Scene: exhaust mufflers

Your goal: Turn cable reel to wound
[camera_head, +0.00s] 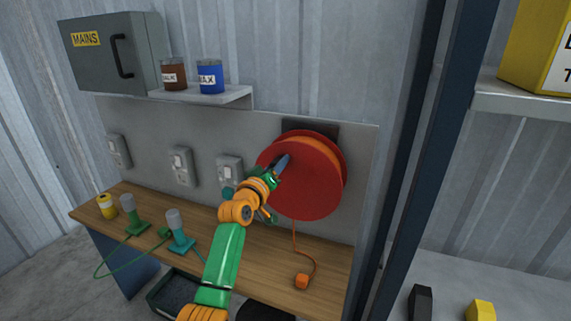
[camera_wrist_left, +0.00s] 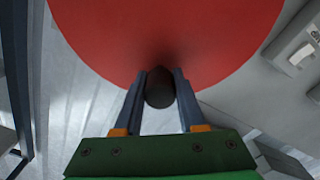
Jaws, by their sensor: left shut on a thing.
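The red cable reel (camera_head: 312,188) is mounted on the back panel, with orange cable around its rim. Orange cable hangs from it to an orange plug (camera_head: 302,282) at the bench's front edge. My left gripper (camera_head: 284,160) is at the reel's upper left face. In the left wrist view the red disc (camera_wrist_left: 165,30) fills the top, and my left gripper (camera_wrist_left: 158,90) is shut on a dark rounded handle (camera_wrist_left: 159,88) that stands out from the disc. In the head view the fingers mostly hide this handle. My right gripper is not in view.
The wooden bench (camera_head: 330,262) runs below the reel, with two lamp-like items (camera_head: 179,232) and a yellow can (camera_head: 107,206) at left. A shelf (camera_head: 225,95) with two tins is above. A dark post (camera_head: 430,150) stands right of the reel.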

